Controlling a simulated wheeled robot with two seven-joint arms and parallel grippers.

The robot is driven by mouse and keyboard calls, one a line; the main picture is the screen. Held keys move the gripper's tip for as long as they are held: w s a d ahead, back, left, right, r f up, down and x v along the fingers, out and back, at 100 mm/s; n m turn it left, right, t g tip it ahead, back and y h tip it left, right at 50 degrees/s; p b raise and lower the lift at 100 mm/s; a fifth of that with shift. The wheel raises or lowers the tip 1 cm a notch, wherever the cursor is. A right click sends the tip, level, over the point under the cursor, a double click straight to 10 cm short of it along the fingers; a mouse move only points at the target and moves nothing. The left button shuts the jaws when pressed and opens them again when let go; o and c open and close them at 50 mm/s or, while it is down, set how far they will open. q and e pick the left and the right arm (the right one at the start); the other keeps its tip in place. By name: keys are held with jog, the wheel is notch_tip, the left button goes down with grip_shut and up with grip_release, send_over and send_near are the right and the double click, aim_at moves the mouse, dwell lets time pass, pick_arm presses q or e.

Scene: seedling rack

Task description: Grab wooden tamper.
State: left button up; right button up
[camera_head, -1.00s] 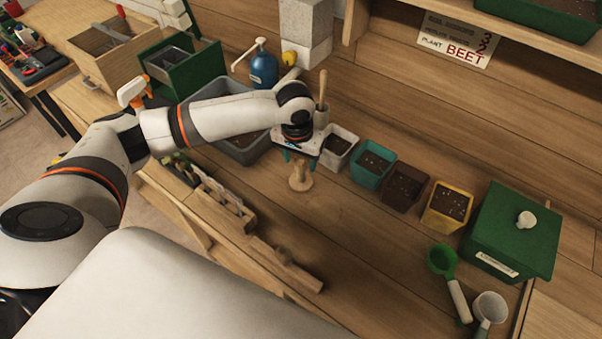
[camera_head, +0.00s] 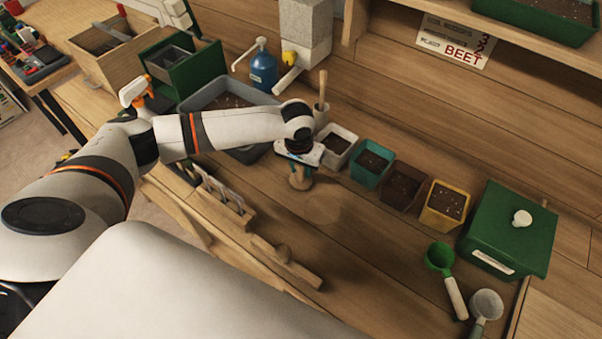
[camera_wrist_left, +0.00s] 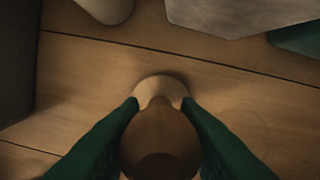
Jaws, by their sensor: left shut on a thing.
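The wooden tamper (camera_head: 300,180) stands upright on the wooden bench, just in front of the grey pot. My left gripper (camera_head: 300,173) is above it, with its green fingers down around the tamper's upper part. In the left wrist view, the tamper (camera_wrist_left: 160,140) has a rounded knob seen from above and a paler round base below. The fingers of my left gripper (camera_wrist_left: 160,130) press on both sides of the knob and are shut on it. My right gripper is not in view.
Square pots in grey (camera_head: 339,143), teal (camera_head: 369,178), brown and yellow (camera_head: 442,208) stand in a row behind and right. A green lidded box (camera_head: 512,235), a green scoop (camera_head: 439,258) and a tool rack (camera_head: 225,200) are nearby. The bench right of the tamper is clear.

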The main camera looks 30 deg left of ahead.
pick_arm(q)
notch_tip(320, 180, up, 10)
jog(key=shift+b, duration=0.8)
jog(key=o, duration=0.3)
jog(key=shift+c, duration=0.8)
